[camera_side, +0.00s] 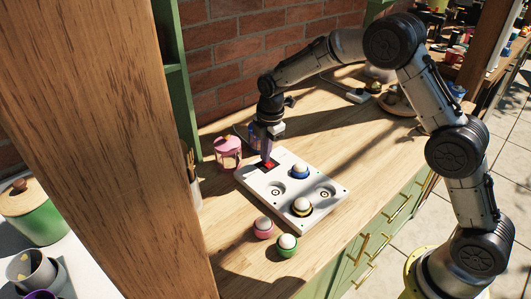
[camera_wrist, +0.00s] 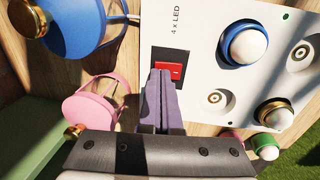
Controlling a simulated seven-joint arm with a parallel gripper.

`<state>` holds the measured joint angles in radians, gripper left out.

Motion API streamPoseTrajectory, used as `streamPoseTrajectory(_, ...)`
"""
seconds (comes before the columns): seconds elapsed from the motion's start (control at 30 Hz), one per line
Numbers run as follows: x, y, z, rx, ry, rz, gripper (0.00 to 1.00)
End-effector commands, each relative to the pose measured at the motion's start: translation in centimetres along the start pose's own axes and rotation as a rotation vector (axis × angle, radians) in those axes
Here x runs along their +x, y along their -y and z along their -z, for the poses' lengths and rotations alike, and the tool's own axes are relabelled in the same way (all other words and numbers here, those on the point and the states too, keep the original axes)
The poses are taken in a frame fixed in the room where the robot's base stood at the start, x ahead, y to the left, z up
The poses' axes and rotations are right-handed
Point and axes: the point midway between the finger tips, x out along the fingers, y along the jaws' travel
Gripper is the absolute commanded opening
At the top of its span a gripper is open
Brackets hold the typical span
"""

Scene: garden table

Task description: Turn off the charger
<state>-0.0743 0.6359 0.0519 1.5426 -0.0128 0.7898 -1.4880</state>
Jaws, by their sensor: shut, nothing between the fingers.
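The charger is a flat white panel (camera_side: 253,181) on the wooden table, and it also fills the upper right of the wrist view (camera_wrist: 203,60). Its red rocker switch (camera_side: 269,165) sits in a dark recess near the far left end, beside the "4 x LED" print in the wrist view (camera_wrist: 169,70). My gripper (camera_side: 267,160) is shut and empty, pointing down at the switch. A blue-ringed bulb (camera_side: 299,171) and a gold-ringed bulb (camera_side: 302,206) sit in the charger; two sockets are empty.
A pink lantern (camera_side: 228,150) stands left of the charger, close to my gripper. A blue lantern (camera_wrist: 75,25) stands behind it. A pink bulb (camera_side: 263,227) and a green bulb (camera_side: 286,244) lie in front of the charger. The table right of the charger is clear.

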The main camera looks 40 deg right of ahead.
Motion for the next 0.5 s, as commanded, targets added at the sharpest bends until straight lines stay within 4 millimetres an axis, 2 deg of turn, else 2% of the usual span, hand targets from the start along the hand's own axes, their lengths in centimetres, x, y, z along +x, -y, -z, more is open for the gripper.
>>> streamPoseTrajectory(0.37,0.2,0.0,0.0,0.000,0.000,0.000,0.00)
streamPoseTrajectory(0.5,1.2,-0.3,0.0,0.000,0.000,0.002,0.00)
